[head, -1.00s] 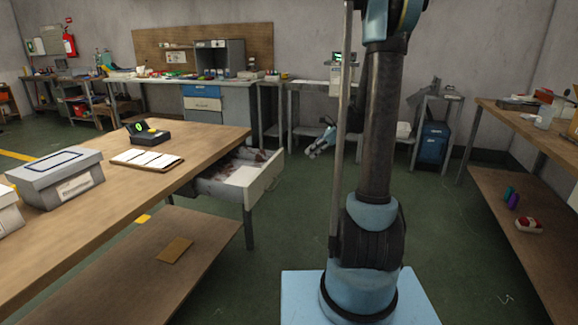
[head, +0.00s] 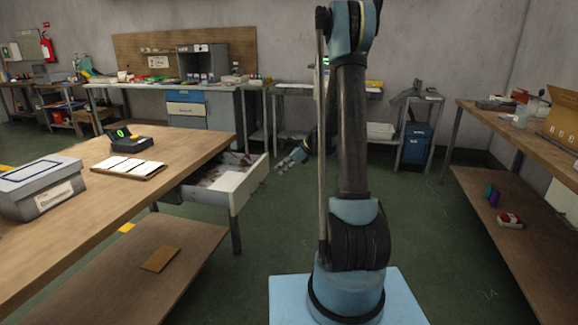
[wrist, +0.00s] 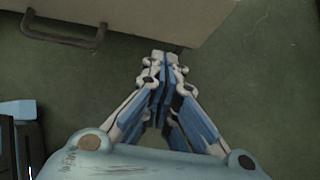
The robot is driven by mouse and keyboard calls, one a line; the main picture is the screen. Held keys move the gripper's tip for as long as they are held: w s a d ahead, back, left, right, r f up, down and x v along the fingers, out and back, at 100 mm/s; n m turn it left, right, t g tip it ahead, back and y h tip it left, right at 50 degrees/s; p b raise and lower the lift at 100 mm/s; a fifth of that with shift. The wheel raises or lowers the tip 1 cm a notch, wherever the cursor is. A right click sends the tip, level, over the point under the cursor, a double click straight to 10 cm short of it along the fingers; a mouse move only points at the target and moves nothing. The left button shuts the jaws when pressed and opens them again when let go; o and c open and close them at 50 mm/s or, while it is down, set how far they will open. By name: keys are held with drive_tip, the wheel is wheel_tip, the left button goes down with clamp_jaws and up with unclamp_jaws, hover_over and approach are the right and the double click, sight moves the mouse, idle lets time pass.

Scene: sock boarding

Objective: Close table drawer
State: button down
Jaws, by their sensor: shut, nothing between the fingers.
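The table drawer (head: 240,190) is pulled out from the right end of the wooden table (head: 190,140) in the head view. It is white and holds crumpled, dark-patterned items. In the wrist view, the drawer's pale front (wrist: 130,18) crosses the top, with its dark handle (wrist: 65,35) at upper left. My gripper (head: 283,165) is just right of the drawer front in the head view, partly beyond my arm. In the wrist view my gripper (wrist: 163,58) is shut and empty, its fingertips near the drawer's lower edge. I cannot tell whether they touch it.
The table carries a grey box (head: 40,190), a clipboard (head: 127,167) and a small black device (head: 127,138). A lower shelf (head: 150,270) sits beneath it. Another workbench (head: 520,135) stands at right. Green floor lies open between the tables.

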sight(266, 174)
drive_tip(key=shift+w+a+r, duration=0.1)
drive_tip(key=shift+w+a, duration=0.25)
drive_tip(key=shift+a, duration=0.55)
drive_tip(key=shift+w+a, duration=0.3)
drive_tip(key=shift+a, duration=0.6)
